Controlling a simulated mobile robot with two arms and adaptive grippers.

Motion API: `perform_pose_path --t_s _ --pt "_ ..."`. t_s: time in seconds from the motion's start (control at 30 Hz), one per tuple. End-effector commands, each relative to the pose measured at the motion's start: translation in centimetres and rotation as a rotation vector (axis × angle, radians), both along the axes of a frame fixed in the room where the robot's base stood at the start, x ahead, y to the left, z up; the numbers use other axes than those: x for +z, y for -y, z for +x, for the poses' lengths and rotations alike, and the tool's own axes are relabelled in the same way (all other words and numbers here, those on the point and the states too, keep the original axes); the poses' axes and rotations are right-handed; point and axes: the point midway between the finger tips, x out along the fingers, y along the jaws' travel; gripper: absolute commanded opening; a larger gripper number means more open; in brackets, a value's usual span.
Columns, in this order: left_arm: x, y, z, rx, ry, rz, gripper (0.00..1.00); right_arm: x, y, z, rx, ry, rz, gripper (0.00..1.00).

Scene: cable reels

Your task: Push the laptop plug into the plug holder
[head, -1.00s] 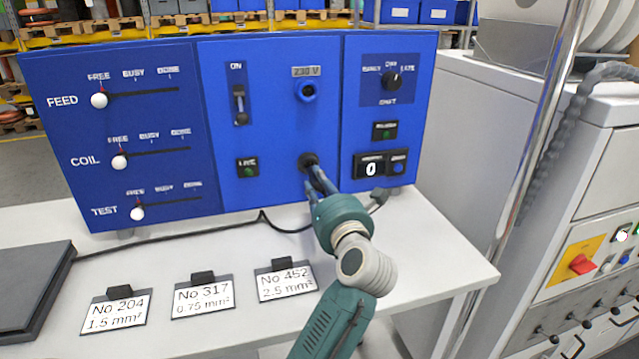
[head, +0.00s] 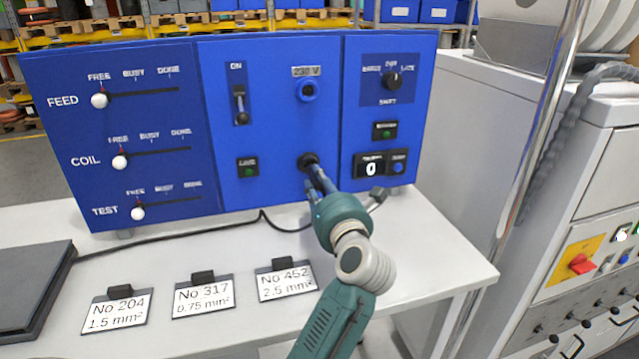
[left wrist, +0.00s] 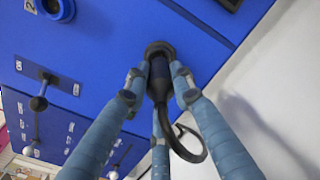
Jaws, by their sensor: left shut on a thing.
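My left gripper (head: 315,182) is at the front of the blue panel, below the 230 V socket. In the left wrist view its fingers (left wrist: 158,85) are closed around the dark laptop plug (left wrist: 158,76). The plug points at the panel, its front end at the round black plug holder (left wrist: 159,48). In the head view the holder (head: 307,159) shows just above the fingertips, and the fingers mostly hide the plug. I cannot tell how deep the plug sits. A black cable (left wrist: 196,157) loops back from the plug. My right gripper is not in view.
The blue 230 V socket (head: 307,90) is above the holder. A toggle switch (head: 240,105) and a green lamp (head: 248,168) are to the left. Label cards (head: 203,297) and a dark flat device (head: 35,290) lie on the white table (head: 440,255). A metal post (head: 540,120) stands at the right.

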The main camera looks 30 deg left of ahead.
Motion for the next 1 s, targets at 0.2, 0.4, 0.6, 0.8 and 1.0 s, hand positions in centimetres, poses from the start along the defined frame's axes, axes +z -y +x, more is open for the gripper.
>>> perform_pose_path --t_s 0.2,0.4,0.6,0.8,1.0 --pt "0.1 -0.4 0.3 0.000 0.001 0.001 0.00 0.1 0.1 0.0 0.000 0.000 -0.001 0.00" --pt "0.1 -0.7 0.6 0.001 0.000 0.000 0.00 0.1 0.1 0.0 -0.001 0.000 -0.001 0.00" --pt "0.1 -1.0 0.8 0.000 0.002 0.000 0.00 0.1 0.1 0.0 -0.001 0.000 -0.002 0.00" --pt "0.1 -1.3 1.1 0.000 0.002 0.000 0.00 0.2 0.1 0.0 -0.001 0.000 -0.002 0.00" --pt "0.1 -1.6 1.3 0.001 0.000 0.000 0.00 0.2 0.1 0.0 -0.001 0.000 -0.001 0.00"
